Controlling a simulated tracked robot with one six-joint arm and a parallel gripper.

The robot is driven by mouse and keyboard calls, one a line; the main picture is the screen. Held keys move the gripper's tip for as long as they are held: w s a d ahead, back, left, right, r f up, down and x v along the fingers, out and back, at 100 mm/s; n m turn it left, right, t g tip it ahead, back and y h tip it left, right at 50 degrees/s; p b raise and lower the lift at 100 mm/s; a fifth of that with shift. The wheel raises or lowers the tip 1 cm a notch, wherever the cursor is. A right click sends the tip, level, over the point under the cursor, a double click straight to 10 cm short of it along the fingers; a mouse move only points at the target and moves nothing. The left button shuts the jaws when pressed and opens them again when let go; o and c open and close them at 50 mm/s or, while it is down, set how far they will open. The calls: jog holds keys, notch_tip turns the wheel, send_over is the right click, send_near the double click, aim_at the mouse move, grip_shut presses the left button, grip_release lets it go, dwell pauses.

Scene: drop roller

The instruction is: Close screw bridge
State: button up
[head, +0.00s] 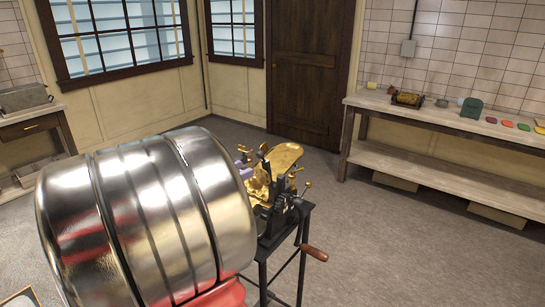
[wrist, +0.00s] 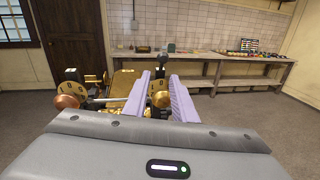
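A black and gold machine (head: 284,160) stands on a dark metal stand; its curved gold plate tilts up at the back. I cannot tell for sure which of its parts is the screw bridge. My gripper (wrist: 160,84) has two lilac fingers, set apart, pointing at the machine. A gold dial plate with marks (wrist: 157,92) and a dark upright post show in the gap between them; I cannot tell whether the fingers touch it. A copper knob (wrist: 65,101) and a second marked dial are left of the fingers. In the head view, only a bit of lilac shows beside the machine.
A crank with a wooden handle (head: 315,253) sticks out at the machine's front right. A long workbench (head: 440,115) with small items stands along the right wall. The floor between machine and bench is clear. A large shiny drum shape blocks the head view's left.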

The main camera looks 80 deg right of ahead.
jog(key=x, duration=1.2)
jog(key=shift+s+d, duration=0.2)
jog(key=shift+d, duration=0.1)
jog(key=shift+c, duration=0.2)
grip_shut()
jog(key=shift+a, duration=0.2)
jog(key=shift+d, duration=0.25)
